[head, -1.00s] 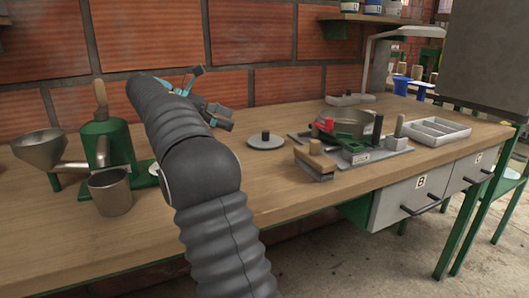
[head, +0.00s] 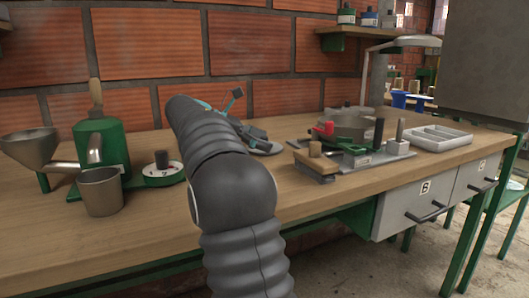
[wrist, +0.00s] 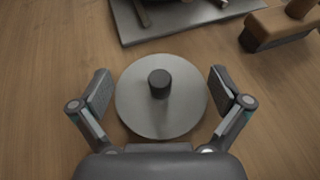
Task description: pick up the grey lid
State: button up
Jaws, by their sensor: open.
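The grey lid (wrist: 140,112) is a flat round disc with a dark knob (wrist: 160,83) in the middle. It lies flat on the wooden bench, and the wrist view shows it whole. My gripper (wrist: 160,74) is open, with one finger on each side of the lid and the knob between them. No contact shows between fingers and lid; the height of the fingertips over the bench is hard to tell. In the head view my gripper (head: 243,128) is over the lid's place and largely covers it.
A grey plate (head: 370,160) with a pan (head: 350,124) and small tools lies to the right, a wooden-backed brush (head: 316,164) before it. A green pulper (head: 103,145), metal cup (head: 102,192) and white round dial (head: 163,175) stand left. The front bench is clear.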

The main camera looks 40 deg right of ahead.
jog(key=c, duration=1.5)
jog(key=shift+f, duration=0.1)
grip_shut()
jog(key=shift+f, duration=0.15)
